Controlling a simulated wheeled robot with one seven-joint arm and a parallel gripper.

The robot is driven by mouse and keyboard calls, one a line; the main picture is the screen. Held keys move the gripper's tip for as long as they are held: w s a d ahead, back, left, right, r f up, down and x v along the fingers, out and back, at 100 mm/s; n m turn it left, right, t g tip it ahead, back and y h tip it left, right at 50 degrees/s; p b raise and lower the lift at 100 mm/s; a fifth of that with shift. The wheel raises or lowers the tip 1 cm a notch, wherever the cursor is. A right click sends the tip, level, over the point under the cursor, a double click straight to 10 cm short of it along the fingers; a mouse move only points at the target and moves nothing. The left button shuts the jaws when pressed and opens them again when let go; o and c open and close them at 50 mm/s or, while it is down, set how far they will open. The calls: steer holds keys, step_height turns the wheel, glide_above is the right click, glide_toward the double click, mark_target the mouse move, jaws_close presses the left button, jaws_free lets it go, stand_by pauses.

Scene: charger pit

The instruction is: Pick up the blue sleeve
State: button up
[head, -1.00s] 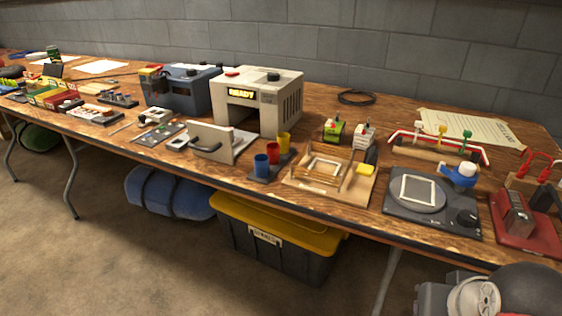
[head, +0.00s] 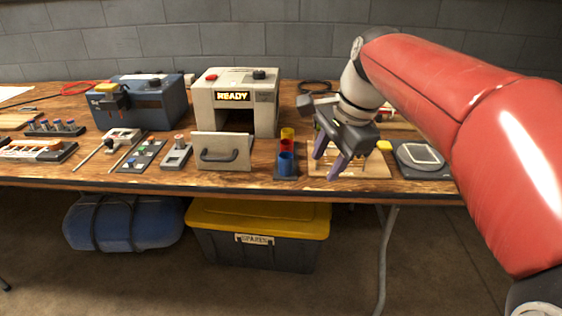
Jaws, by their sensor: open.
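The blue sleeve (head: 286,163) is a small upright cylinder at the front of a dark stand (head: 287,178) near the table's front edge. A red sleeve (head: 288,146) and a yellow sleeve (head: 288,133) stand in a row behind it. My gripper (head: 328,166) is open, with purple fingers pointing down. It appears to the right of the blue sleeve, over the wooden jig area, and apart from it. Nothing shows between the fingers.
The beige READY machine (head: 235,97) stands behind, with its handled door panel (head: 224,151) just left of the sleeves. A wooden jig (head: 375,168) and a dark turntable device (head: 428,165) lie to the right. A yellow-lidded bin (head: 258,217) is under the table.

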mark_target(282, 168)
steer(key=w+a+m+g+y, duration=0.2)
steer(key=w+a+m, duration=0.35)
steer(key=w, duration=0.35)
steer(key=shift+m, duration=0.35)
steer(key=b+x, duration=0.1)
steer(key=x, duration=0.6)
steer(key=shift+d+b, duration=0.25)
steer(key=shift+b, duration=0.1)
steer(key=shift+c, duration=0.4)
steer(key=c, duration=0.6)
